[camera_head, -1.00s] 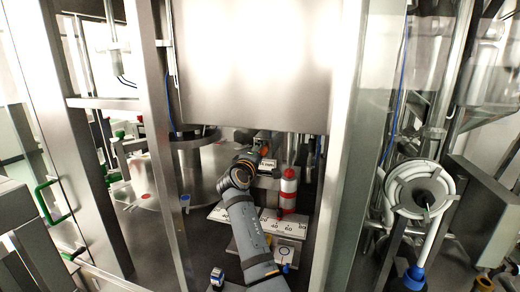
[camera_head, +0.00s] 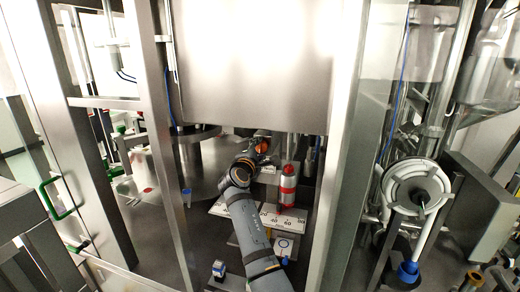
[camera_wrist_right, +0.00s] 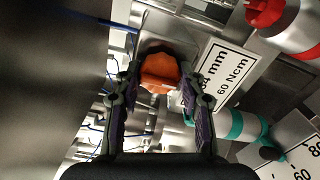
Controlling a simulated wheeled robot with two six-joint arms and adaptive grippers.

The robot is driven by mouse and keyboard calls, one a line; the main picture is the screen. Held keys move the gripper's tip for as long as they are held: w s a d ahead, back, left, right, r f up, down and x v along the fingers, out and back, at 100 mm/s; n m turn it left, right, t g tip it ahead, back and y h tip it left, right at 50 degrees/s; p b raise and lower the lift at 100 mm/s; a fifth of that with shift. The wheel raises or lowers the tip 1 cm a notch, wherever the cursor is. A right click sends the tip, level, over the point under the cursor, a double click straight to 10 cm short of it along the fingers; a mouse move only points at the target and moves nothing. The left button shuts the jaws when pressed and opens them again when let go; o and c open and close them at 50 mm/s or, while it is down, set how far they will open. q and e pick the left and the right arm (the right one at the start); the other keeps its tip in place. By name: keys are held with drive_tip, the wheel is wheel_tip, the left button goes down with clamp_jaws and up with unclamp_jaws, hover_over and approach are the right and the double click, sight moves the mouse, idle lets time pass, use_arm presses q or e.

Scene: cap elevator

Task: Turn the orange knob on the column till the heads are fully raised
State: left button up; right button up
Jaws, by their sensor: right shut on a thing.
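The orange knob (camera_head: 262,146) shows in the head view at the end of my right arm, below the large steel housing. In the right wrist view the orange knob (camera_wrist_right: 160,72) sits between the two fingertips of my right gripper (camera_wrist_right: 158,84). The fingers are shut on it, one on each side. In the head view my right gripper (camera_head: 252,153) is small and partly hidden by its own wrist. The column behind the knob is mostly hidden, and the heads cannot be made out clearly. My left gripper is not in view.
A red and white cylinder (camera_head: 288,186) stands close right of my right arm. White plates with printed scales (camera_head: 285,221) lie below it. A steel post (camera_head: 345,130) stands further right, and another post (camera_head: 160,130) stands left. A steel housing (camera_head: 255,65) hangs above.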

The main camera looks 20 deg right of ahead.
drive_tip(key=shift+f, duration=0.2)
drive_tip(key=o, duration=1)
drive_tip(key=shift+c, duration=0.2)
drive_tip(key=shift+o, duration=1.1)
drive_tip(key=shift+a+r, duration=0.1)
drive_tip(key=shift+a, duration=0.05)
